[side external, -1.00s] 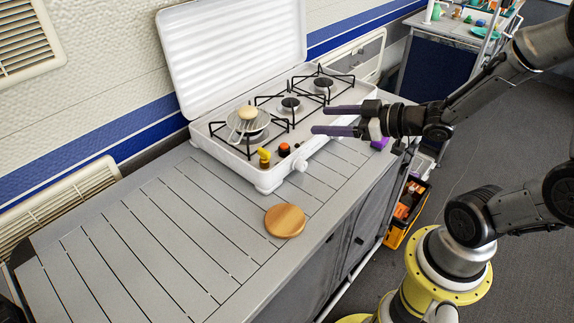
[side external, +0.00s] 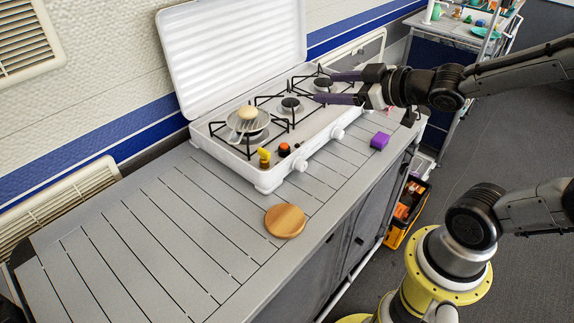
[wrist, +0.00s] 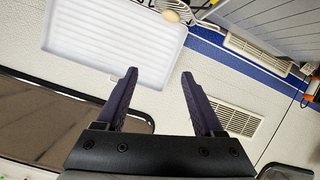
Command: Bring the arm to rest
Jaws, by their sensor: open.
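My gripper (side external: 335,87) is open and empty, with its two purple fingers apart. In the side external view it hangs in the air over the right end of the white camping stove (side external: 230,168). In the wrist view the open fingers (wrist: 158,88) have nothing between them, and the wall and the stove's white lid (wrist: 112,38) lie beyond. My arm reaches in from the right.
A pan or strainer (side external: 247,126) with a pale round item (side external: 247,112) sits on the near burner.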

